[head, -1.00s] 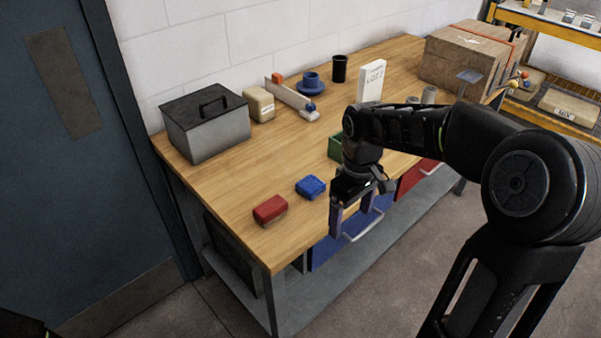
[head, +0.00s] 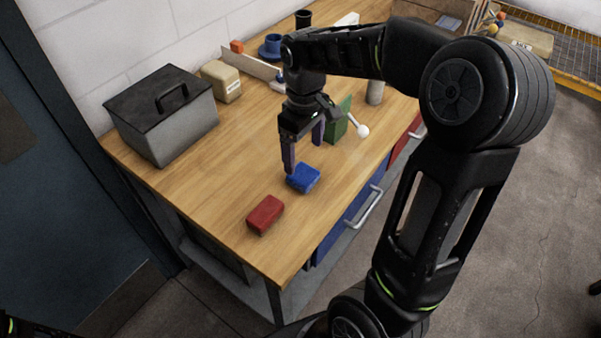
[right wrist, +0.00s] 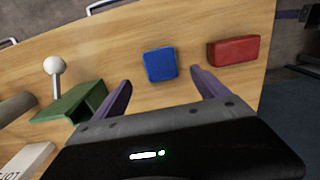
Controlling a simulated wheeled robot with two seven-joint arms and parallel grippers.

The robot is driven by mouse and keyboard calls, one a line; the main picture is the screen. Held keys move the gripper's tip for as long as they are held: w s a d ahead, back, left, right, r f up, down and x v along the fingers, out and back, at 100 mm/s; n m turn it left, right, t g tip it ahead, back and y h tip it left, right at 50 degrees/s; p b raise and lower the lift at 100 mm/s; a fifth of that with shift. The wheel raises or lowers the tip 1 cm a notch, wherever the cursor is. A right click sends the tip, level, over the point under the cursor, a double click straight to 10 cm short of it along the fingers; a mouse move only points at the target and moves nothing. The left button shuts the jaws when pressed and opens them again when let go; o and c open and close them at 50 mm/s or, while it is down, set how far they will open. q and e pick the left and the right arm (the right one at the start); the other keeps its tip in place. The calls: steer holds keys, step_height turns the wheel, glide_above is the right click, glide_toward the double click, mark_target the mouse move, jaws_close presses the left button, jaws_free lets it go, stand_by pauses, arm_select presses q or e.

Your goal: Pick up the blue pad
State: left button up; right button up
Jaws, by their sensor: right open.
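The blue pad (head: 303,178) lies flat on the wooden workbench, near its front edge. It also shows in the right wrist view (right wrist: 160,64), ahead of the fingers and between their lines. My right gripper (head: 304,154) is open and empty, just behind and above the blue pad in the head view. In the right wrist view its two purple fingers (right wrist: 162,90) stand wide apart, with bare wood between them and the pad. No contact with the pad shows. My left gripper is not in view.
A red pad (head: 265,214) lies left of the blue one. A green block-like holder (head: 337,122) and a white-knobbed lever (head: 361,130) stand to the right. A grey lidded box (head: 165,118) and a cream container (head: 222,82) stand at the back left. Bare wood lies between.

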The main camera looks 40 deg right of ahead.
mark_target(303, 173)
steer(key=shift+f, duration=1.35)
steer(key=shift+f, duration=0.15)
step_height(303, 173, down, 5)
steer(key=shift+p, duration=0.85)
steer(key=c, duration=1.6)
